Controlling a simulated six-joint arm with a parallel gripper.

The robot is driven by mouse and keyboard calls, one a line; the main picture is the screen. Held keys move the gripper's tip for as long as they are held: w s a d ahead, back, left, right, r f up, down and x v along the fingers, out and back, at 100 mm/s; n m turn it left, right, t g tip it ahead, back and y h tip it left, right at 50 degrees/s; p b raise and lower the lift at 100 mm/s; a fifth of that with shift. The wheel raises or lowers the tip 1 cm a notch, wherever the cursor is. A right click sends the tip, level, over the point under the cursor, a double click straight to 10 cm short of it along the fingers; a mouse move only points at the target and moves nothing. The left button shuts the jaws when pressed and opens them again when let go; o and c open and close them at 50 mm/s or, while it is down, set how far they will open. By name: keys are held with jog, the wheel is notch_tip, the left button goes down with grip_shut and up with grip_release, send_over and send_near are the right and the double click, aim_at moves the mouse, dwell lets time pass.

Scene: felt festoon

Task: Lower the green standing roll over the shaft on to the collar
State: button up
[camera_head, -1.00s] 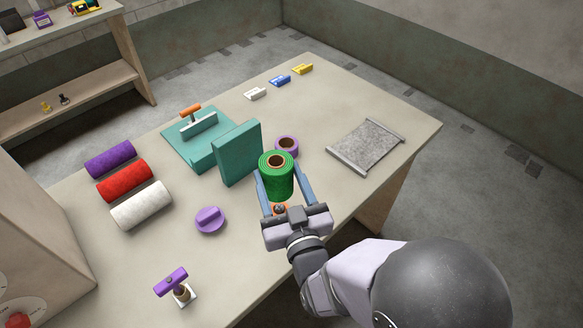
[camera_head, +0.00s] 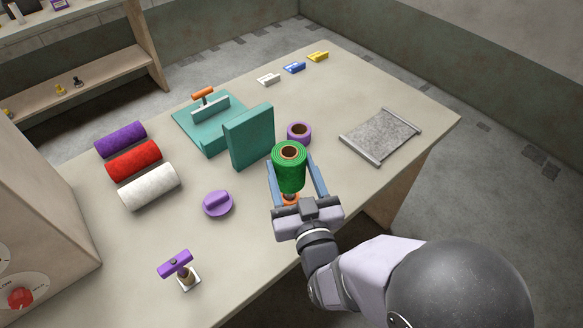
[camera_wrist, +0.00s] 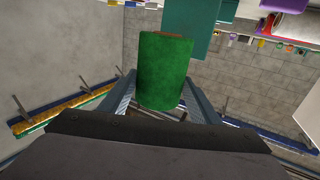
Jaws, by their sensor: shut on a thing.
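My gripper (camera_head: 298,182) is shut on the green standing roll (camera_head: 289,173), with one blue-grey finger on each side. The roll is upright, with a tan core open at its top. In the wrist view the roll (camera_wrist: 165,72) fills the space between the fingers. Just below the roll, between the fingers, an orange part (camera_head: 291,199) shows with a brownish piece at its middle; it may be the collar, but I cannot tell for sure. The shaft is not clearly seen. I cannot tell whether the roll is around it.
A teal upright block (camera_head: 248,137) stands close behind the roll on the left. A purple ring (camera_head: 299,133) lies behind it. Purple, red and white rolls (camera_head: 149,187) lie at the left. A grey felt panel (camera_head: 380,136) lies right. The table front holds a purple-handled post (camera_head: 183,270).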

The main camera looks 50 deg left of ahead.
aim_at(292, 159)
jog(key=shift+f+b, duration=1.3)
jog(key=shift+f, duration=0.25)
jog(key=shift+f+b, duration=1.3)
jog(key=shift+b, duration=0.55)
dwell(1.2)
jog(key=o, duration=1.3)
jog(key=shift+r, duration=5.05)
